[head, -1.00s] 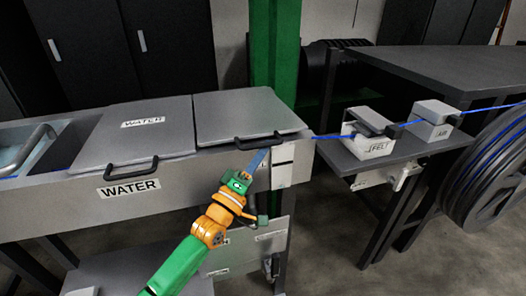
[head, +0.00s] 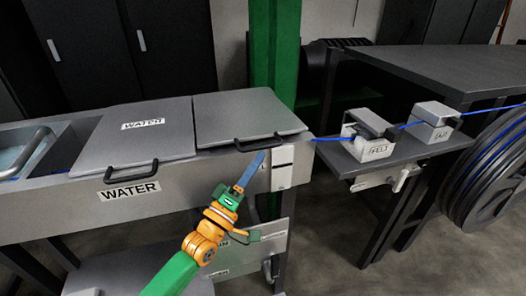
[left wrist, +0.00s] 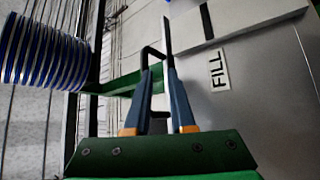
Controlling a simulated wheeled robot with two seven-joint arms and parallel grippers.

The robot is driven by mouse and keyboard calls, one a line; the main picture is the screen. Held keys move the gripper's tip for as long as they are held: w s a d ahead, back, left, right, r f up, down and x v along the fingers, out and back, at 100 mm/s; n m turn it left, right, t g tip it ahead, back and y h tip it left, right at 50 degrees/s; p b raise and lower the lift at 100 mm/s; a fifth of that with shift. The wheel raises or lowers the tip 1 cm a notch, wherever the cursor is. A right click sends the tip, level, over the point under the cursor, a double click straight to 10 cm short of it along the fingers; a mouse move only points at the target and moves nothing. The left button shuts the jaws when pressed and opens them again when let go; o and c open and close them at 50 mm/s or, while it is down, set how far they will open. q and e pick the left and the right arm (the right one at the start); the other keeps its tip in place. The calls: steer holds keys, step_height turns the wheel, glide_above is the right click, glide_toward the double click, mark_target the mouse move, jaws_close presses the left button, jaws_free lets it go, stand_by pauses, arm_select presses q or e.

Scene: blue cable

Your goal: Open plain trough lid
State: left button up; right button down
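The plain trough lid (head: 240,112) is a flat grey panel, lying shut on the trough to the right of the lid marked WATER. Its black bar handle (head: 263,142) sits at the front edge. The handle also shows in the left wrist view (left wrist: 152,52), just beyond the fingertips. My left gripper (head: 262,156) is just below and in front of this handle, fingers pointing up towards it. In the left wrist view its two blue-grey fingers (left wrist: 160,72) are apart with a gap between them. I cannot tell whether they touch the handle. My right gripper is not in view.
The WATER lid (head: 140,125) is shut beside the plain lid. An open basin (head: 22,145) is at the left. A green post (head: 274,60) stands behind. Blue cable (head: 473,110) runs at the right past the FELT block (head: 372,150) to a large reel (head: 495,165).

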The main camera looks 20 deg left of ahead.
arm_select(q)
steer(key=v, duration=0.5)
steer(key=shift+s+d+r+p, duration=0.1)
steer(key=shift+s+r+p, duration=0.15)
steer(key=shift+s+p, duration=0.1)
steer(key=b+v, duration=0.1)
steer(key=v, duration=0.6)
steer(key=shift+b, duration=0.35)
